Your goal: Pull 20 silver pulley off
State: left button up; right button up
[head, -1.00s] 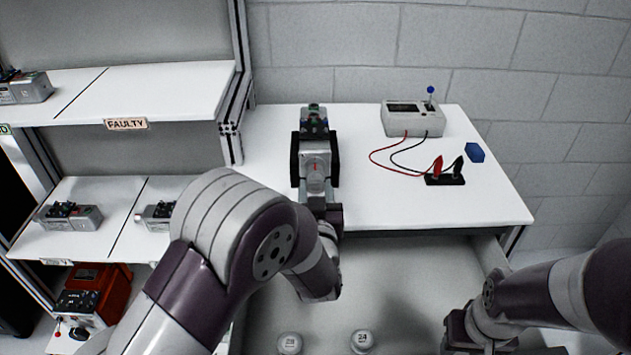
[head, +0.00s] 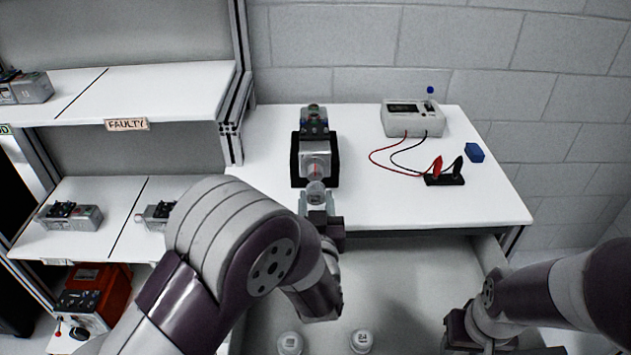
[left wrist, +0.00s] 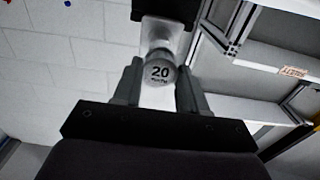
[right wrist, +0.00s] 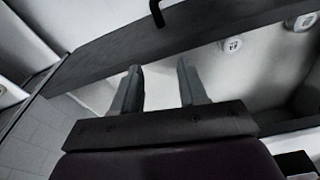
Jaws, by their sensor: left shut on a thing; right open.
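The silver pulley (head: 316,189), marked 20 in the left wrist view (left wrist: 160,73), is held by my left gripper (head: 317,203). The gripper's fingers are shut on its two sides. The grey servo (head: 314,147) sits in a black holder (head: 295,160) on the white table, with its shaft end facing me. The pulley is in front of the servo's face, in line with it, past the table's front edge side of the holder. I cannot tell whether the shaft tip is still inside it. My right gripper (right wrist: 159,70) is open and empty, low at the right.
Two pulleys (head: 289,343) (head: 361,341) lie in the open drawer (head: 400,275) below the table. A meter (head: 413,117) with red and black leads, a black probe block (head: 445,180) and a blue block (head: 474,152) stand right. Shelves with more servos (head: 70,215) stand left.

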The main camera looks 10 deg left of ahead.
pick_arm(q)
jog(key=shift+s+d, duration=0.2)
jog(key=shift+s, duration=0.75)
jog(key=shift+s+d, duration=0.2)
jog(key=shift+s, duration=0.75)
jog(key=shift+s+d, duration=0.2)
jog(key=shift+s, duration=0.75)
pick_arm(e)
jog(key=shift+r, duration=0.3)
pick_arm(q)
jog(key=shift+p, duration=0.35)
